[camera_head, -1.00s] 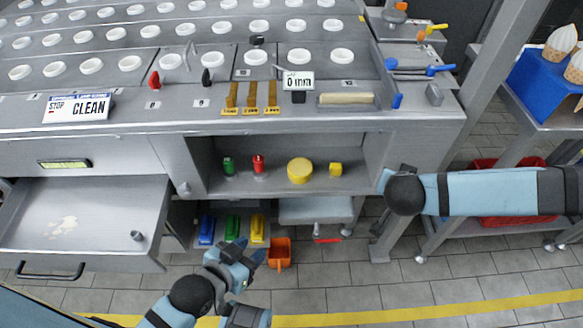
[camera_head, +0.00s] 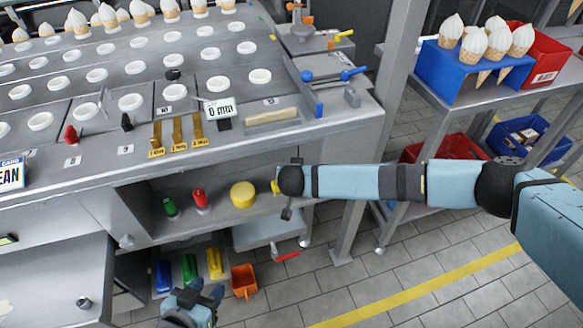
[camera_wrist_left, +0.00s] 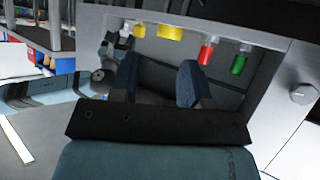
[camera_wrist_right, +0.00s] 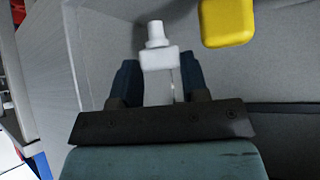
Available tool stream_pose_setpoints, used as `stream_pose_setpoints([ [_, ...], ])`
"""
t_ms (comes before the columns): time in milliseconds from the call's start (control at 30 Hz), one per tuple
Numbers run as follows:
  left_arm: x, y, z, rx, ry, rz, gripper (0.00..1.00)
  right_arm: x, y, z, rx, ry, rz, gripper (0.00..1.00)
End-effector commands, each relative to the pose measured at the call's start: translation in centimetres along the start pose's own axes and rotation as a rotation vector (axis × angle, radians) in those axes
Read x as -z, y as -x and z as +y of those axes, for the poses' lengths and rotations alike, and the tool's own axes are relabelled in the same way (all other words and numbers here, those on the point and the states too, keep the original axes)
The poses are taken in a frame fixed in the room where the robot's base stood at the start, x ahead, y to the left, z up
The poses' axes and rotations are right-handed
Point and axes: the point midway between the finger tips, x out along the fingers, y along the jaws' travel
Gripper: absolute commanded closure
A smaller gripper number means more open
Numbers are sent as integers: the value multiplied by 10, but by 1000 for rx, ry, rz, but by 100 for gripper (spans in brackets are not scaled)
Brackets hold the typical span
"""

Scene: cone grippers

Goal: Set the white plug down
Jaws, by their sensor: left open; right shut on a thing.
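The white plug (camera_wrist_right: 159,75) is upright between the fingers of my right gripper (camera_wrist_right: 158,78), which is shut on it. It is inside the open shelf bay (camera_head: 150,222), near the side wall and beside a yellow block (camera_wrist_right: 228,20). I cannot tell whether its base touches the shelf. In the left wrist view the plug (camera_wrist_left: 125,31) is a small white shape by the right gripper. In the head view my right arm hides it. My left gripper (camera_head: 208,292) is open and empty, low in front of the cabinet; its fingers (camera_wrist_left: 158,80) face the bay.
A green plug (camera_head: 170,207), a red plug (camera_head: 201,200) and a yellow round piece (camera_head: 242,194) stand along the bay. An orange bin (camera_head: 244,281) is below. Bare shelf lies in front of the row.

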Motion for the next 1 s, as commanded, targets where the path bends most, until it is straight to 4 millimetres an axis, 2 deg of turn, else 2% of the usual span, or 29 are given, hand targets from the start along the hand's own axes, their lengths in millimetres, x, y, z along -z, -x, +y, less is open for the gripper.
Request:
stream_pose_setpoints([
  [133,3,1,0,-1,1,8,57,7,-8,-5,0,-1,-1,84],
  [300,5,0,1,-4,4,19,57,26,-28,-16,-1,-1,1,84],
  [433,4,0,2,-6,5,20,57,16,-37,-16,1,0,-3,84],
  [800,1,-2,3,-9,7,20,57,13,-40,-16,1,1,-1,84],
  [833,2,-1,3,-9,8,21,57,14,-39,-16,1,1,0,54],
  [867,3,-1,3,-9,8,20,57,14,-39,-16,1,1,-1,48],
  [1000,4,0,3,-9,8,21,57,14,-39,-16,1,0,-1,48],
])
